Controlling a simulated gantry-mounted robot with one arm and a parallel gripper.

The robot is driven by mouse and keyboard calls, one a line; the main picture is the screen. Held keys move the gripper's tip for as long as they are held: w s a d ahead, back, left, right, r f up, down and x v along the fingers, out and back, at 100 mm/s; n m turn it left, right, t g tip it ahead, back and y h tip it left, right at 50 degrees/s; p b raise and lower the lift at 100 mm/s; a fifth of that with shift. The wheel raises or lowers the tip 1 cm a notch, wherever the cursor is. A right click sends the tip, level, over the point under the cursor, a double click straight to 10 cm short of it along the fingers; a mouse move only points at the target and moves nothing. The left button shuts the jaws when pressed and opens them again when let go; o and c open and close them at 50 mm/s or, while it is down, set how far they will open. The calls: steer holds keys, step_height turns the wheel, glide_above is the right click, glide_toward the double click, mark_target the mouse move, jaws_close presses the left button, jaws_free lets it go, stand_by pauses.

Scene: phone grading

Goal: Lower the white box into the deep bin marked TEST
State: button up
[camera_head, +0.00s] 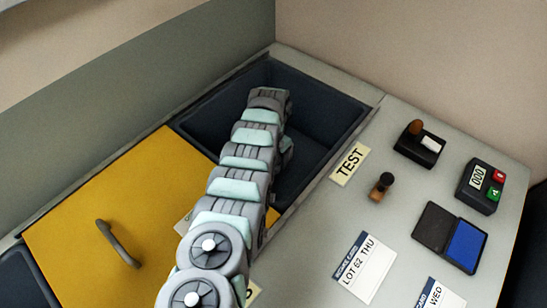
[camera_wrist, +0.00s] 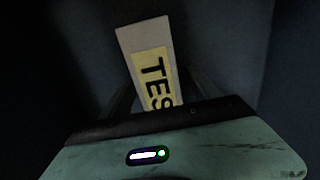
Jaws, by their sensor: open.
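The deep dark bin marked TEST (camera_head: 325,95) is open at the top centre of the head view. Its yellow TEST label (camera_head: 349,164) lies on the counter by its right edge. My arm reaches over and down into this bin, hiding part of its inside. In the wrist view, the white box (camera_wrist: 140,38) shows inside the dark bin with a yellow label reading "TES" on it, the rest cut off. My gripper (camera_wrist: 158,92) is open, its dark fingers dim at either side of the box. Contact cannot be told. The box is hidden in the head view.
A yellow lid (camera_head: 100,200) with a grey handle (camera_head: 118,243) lies left of the bin. On the counter at right are a stamp holder (camera_head: 419,150), a small stamp (camera_head: 381,187), a keypad device (camera_head: 480,186), a blue ink pad (camera_head: 450,238) and cards (camera_head: 365,268).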

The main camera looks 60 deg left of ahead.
step_height(320, 180, up, 11)
steer(key=p, duration=1)
